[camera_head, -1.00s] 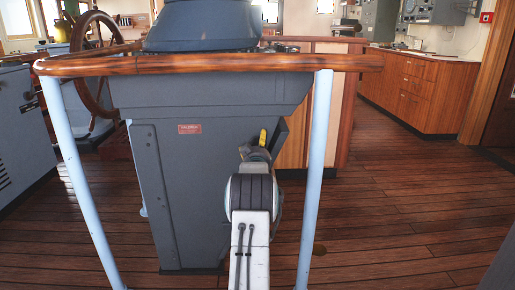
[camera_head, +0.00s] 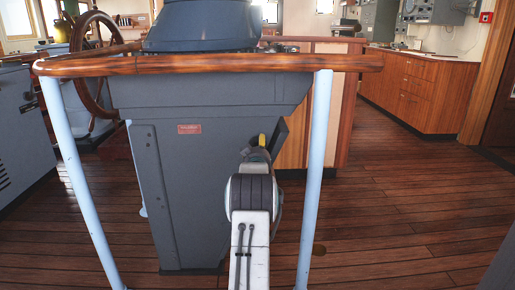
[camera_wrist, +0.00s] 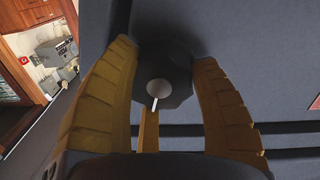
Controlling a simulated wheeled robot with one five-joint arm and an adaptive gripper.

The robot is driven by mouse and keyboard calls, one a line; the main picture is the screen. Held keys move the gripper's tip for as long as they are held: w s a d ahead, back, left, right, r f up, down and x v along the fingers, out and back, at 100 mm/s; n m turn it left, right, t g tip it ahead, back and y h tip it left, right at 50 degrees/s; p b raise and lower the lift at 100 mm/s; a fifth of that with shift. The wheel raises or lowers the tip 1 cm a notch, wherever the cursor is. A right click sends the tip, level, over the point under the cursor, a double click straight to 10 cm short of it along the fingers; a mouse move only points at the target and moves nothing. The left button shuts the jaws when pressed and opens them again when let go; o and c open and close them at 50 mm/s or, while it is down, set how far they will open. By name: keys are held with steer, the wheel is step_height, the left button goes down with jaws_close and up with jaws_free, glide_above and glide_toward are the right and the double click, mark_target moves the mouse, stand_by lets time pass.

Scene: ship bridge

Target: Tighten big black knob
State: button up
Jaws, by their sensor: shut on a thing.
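The big black knob (camera_wrist: 178,92) shows in the wrist view, mounted on a dark grey panel. It has a grey round centre with a white pointer line aimed down and slightly left. My gripper (camera_wrist: 163,50) has its two yellow ribbed fingers on either side of the knob, shut on it. In the head view my gripper (camera_head: 262,141) shows only as a small yellow tip beyond my arm, at the right side of the grey console (camera_head: 200,200). The knob is hidden there by my arm.
A wooden handrail (camera_head: 150,65) on pale blue posts (camera_head: 315,180) stands in front of the console, and my arm reaches beneath it. A ship's wheel (camera_head: 85,75) is at the back left. Wooden drawers (camera_head: 410,90) stand at the back right. The plank floor (camera_head: 400,220) on the right is clear.

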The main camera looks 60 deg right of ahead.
steer(key=shift+w+r, duration=0.1)
steer(key=shift+r, duration=0.2)
steer(key=m, duration=0.3)
steer(key=shift+r+m, duration=0.15)
steer(key=shift+m, duration=0.15)
steer(key=shift+r+m, duration=0.1)
steer(key=shift+m, duration=1.9)
steer(key=o, duration=1.2)
steer(key=shift+f, duration=0.2)
steer(key=shift+a+f, duration=0.1)
steer(key=shift+f, duration=0.05)
